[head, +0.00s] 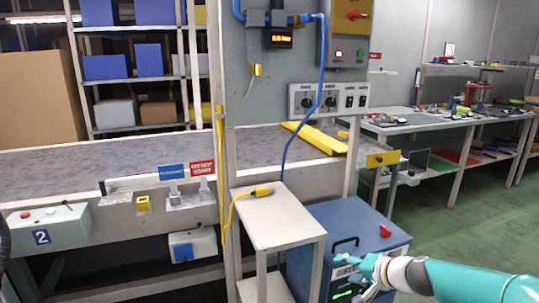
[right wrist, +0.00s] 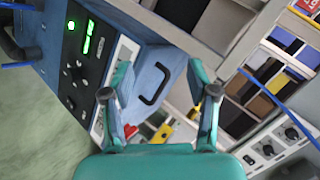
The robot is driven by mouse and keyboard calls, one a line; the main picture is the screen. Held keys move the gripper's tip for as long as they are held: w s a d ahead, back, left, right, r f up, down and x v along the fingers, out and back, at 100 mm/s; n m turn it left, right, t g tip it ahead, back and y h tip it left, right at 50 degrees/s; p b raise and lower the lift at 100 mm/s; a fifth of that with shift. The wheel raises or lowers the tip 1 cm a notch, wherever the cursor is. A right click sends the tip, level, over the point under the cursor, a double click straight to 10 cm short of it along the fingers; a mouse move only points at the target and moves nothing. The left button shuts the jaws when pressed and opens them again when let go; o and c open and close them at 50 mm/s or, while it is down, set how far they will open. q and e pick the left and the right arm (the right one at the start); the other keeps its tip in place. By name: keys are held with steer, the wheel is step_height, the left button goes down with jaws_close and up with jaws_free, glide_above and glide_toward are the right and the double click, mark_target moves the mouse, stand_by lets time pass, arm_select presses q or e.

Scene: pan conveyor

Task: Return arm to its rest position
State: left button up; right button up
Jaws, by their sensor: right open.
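My right arm, teal with a pale wrist, comes in from the lower right of the head view. Its gripper (head: 350,272) is in front of the blue cabinet (head: 346,225). In the right wrist view the right gripper (right wrist: 160,95) is open, with nothing between its two teal fingers. The cabinet's blue top with a black handle (right wrist: 154,85) shows beyond the fingers, and I see no contact. My left gripper is not in view; only a dark piece shows at the left edge of the head view.
A small white table (head: 275,217) with a yellow connector (head: 262,191) stands left of the cabinet. The grey conveyor (head: 100,160) runs behind. A control panel (head: 328,98) with hanging blue cable is above. Green floor (head: 450,220) at right is clear.

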steer(key=s+a+f+n+g+h, duration=0.1)
steer(key=s+a+f+g, duration=0.15)
steer(key=s+f, duration=0.65)
steer(key=s+a+f+n+g, duration=0.1)
steer(key=s+a+f+g, duration=0.3)
steer(key=f, duration=1)
steer(key=s+f+n+g, duration=0.1)
steer(key=s+f, duration=0.3)
steer(key=s, duration=0.4)
steer(key=s+f+n+g, duration=0.1)
steer(key=s+f+g, duration=0.1)
steer(key=s+f, duration=0.35)
steer(key=s+a+n, duration=0.2)
steer(key=s, duration=0.9)
step_height(320, 180, up, 22)
steer(key=w+p, duration=0.1)
steer(key=p, duration=2.1)
steer(key=shift+w+d+r+m, duration=0.15)
steer(key=shift+w+r+m, duration=0.05)
steer(key=shift+w+m, duration=0.1)
steer(key=shift+t, duration=0.25)
